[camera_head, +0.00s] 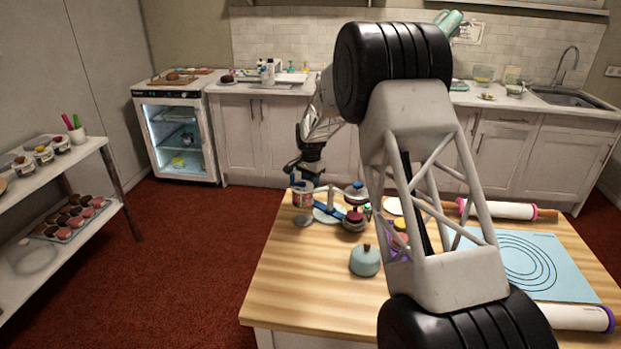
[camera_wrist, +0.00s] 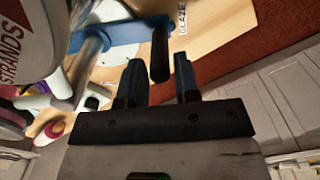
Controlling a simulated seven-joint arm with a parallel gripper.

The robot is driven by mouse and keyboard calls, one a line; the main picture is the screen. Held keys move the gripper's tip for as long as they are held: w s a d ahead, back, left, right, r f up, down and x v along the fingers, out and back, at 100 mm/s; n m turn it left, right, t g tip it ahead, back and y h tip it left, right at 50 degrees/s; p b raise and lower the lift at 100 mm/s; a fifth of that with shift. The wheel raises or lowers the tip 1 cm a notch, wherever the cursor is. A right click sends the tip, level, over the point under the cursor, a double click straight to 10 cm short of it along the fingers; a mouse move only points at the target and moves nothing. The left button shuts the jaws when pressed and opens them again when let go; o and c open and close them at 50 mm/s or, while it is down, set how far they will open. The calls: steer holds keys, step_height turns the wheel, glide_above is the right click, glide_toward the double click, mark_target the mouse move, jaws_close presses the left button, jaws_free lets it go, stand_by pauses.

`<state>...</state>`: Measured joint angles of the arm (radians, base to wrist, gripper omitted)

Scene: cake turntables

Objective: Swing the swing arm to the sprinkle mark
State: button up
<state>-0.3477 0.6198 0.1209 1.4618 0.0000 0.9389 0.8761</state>
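The blue swing arm (camera_wrist: 118,36) runs across the top of the wrist view and ends in an upright black peg (camera_wrist: 160,56). In the head view the blue arm (camera_head: 326,209) shows small on the table. My gripper (camera_wrist: 157,76) is open, its two fingers on either side of the peg's near end, with a gap showing on each side. In the head view my gripper (camera_head: 301,180) is small and dark above the table's far left. A mark reading GLAZE (camera_wrist: 183,20) lies beyond the peg. I cannot make out a sprinkle mark.
A can lettered STRANDS (camera_wrist: 14,55) stands close at the left in the wrist view; it looks like the can (camera_head: 302,196) in the head view. A teal pot (camera_head: 365,261) and blue mat (camera_head: 560,262) are on the table (camera_head: 290,290). Its front left is clear.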

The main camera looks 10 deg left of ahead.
steer(key=c, duration=0.4)
steer(key=shift+w+d, duration=0.95)
steer(key=shift+w, duration=0.1)
steer(key=shift+w+d+f, duration=0.1)
steer(key=shift+w+d, duration=0.25)
steer(key=shift+d, duration=0.25)
steer(key=shift+w+d, duration=0.35)
steer(key=shift+d, duration=0.25)
